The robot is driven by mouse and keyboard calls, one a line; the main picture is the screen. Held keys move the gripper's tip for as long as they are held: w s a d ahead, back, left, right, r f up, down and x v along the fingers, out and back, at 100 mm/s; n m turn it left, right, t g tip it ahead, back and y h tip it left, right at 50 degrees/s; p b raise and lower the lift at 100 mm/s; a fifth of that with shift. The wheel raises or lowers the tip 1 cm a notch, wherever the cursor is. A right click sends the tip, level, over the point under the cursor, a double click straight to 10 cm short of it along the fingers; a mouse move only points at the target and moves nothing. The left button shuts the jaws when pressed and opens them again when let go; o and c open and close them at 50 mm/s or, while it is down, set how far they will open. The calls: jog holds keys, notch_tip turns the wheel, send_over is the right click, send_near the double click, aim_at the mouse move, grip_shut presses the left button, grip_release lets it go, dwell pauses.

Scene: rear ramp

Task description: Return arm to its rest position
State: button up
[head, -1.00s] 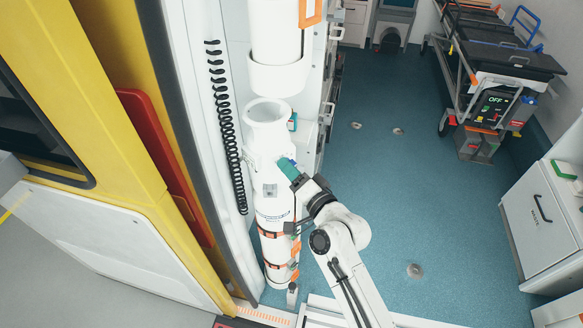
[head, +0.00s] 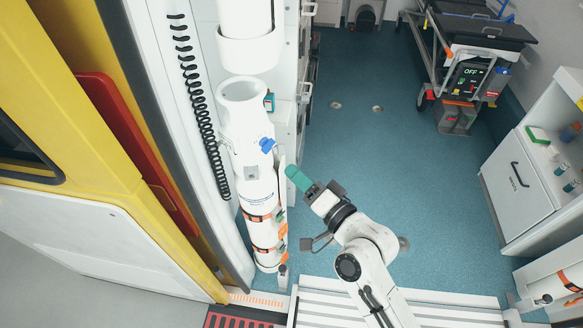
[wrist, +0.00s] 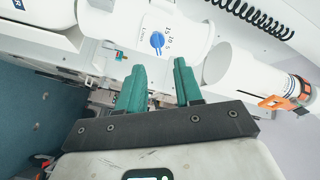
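My gripper (head: 291,171) stands in free air to the right of a white cylinder (head: 255,185), near the rear opening. In the wrist view my gripper (wrist: 160,65) shows two green fingers apart with nothing between them. My white arm reaches up from the bottom of the head view, bent at the elbow. A blue knob (head: 267,145) on the cylinder is up and left of my fingertips, clear of them. The knob also shows in the wrist view (wrist: 157,40), beyond the fingers.
Orange straps (head: 264,250) circle the cylinder. A coiled black cord (head: 200,110) hangs on the left wall. A stretcher (head: 480,35) stands at the back right, a white cabinet (head: 520,185) at the right. The blue floor (head: 380,150) between is clear.

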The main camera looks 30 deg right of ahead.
dwell(0.6)
jog(key=s+d+f+n+g+h, duration=0.25)
jog(key=s+f+n+g, duration=0.55)
jog(key=s+f+g, duration=0.7)
jog(key=s+d+n+g+h, duration=0.1)
jog(key=s+d, duration=0.2)
jog(key=s, duration=0.9)
jog(key=shift+s+d+r+g, duration=0.2)
jog(key=shift+s+d+g, duration=0.1)
jog(key=shift+d, duration=0.1)
jog(key=shift+h, duration=0.25)
